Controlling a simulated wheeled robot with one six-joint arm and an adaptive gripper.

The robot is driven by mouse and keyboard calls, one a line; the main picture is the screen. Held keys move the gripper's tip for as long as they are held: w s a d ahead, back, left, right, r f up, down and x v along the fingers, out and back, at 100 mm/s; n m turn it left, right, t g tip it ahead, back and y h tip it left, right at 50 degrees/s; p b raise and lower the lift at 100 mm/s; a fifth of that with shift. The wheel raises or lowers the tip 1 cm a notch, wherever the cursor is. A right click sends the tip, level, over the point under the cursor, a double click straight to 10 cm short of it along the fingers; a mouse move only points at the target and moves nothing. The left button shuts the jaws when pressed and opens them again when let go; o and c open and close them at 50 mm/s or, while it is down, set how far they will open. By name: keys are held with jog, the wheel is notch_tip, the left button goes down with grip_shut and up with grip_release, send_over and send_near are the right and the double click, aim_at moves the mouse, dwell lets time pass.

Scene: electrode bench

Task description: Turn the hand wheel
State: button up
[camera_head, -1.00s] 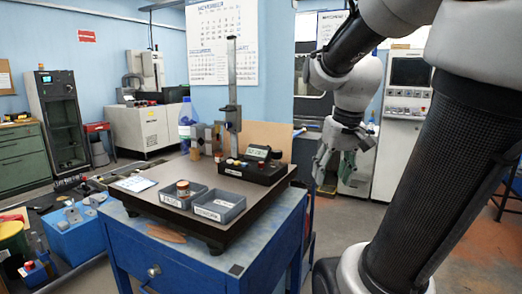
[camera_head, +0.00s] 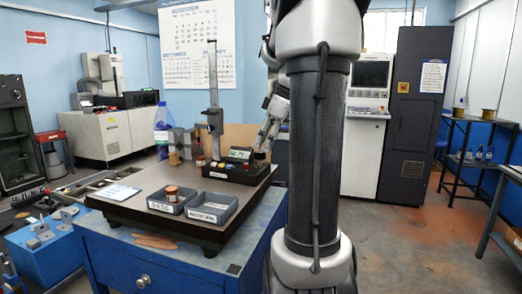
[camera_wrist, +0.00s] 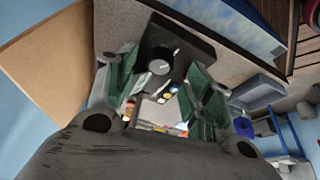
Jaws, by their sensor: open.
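A black height-gauge base (camera_head: 232,170) with coloured buttons, a small display and an upright column (camera_head: 213,90) stands on a dark plate (camera_head: 150,220). In the wrist view, a round grey knob with a pale mark, which looks like the hand wheel (camera_wrist: 160,61), sits on the black base (camera_wrist: 185,45). My gripper (camera_head: 262,142) is at the right end of the base, partly hidden behind my arm. In the wrist view, the fingers of my gripper (camera_wrist: 165,82) are open, one on each side of the knob. Contact with it cannot be told.
Two grey trays (camera_head: 212,208) lie on the plate in front of the base, the left one holding a round copper-coloured part (camera_head: 171,193). A bottle (camera_head: 161,130) and blocks stand behind. A brown board (camera_wrist: 40,60) is close to my gripper.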

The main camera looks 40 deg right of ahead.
aim_at(261, 152)
jog(key=shift+x, duration=1.65)
jog(key=c, duration=1)
jog(key=shift+m, duration=0.3)
jog(key=m+h, duration=0.1)
jog(key=m, duration=0.2)
jog(key=shift+s+a+t, duration=0.1)
jog(key=shift+a+t, duration=0.05)
jog(key=shift+t, duration=0.15)
jog(key=m+h, duration=0.2)
jog(key=m, duration=0.3)
jog(key=shift+a, duration=0.15)
jog(key=m+h, duration=0.1)
jog(key=m, duration=0.2)
jog(key=shift+a+h, duration=0.1)
jog(key=shift+h, duration=0.2)
jog(key=shift+m+g+h, duration=0.5)
jog(key=shift+m+h, duration=0.1)
jog(key=shift+m, duration=1.4)
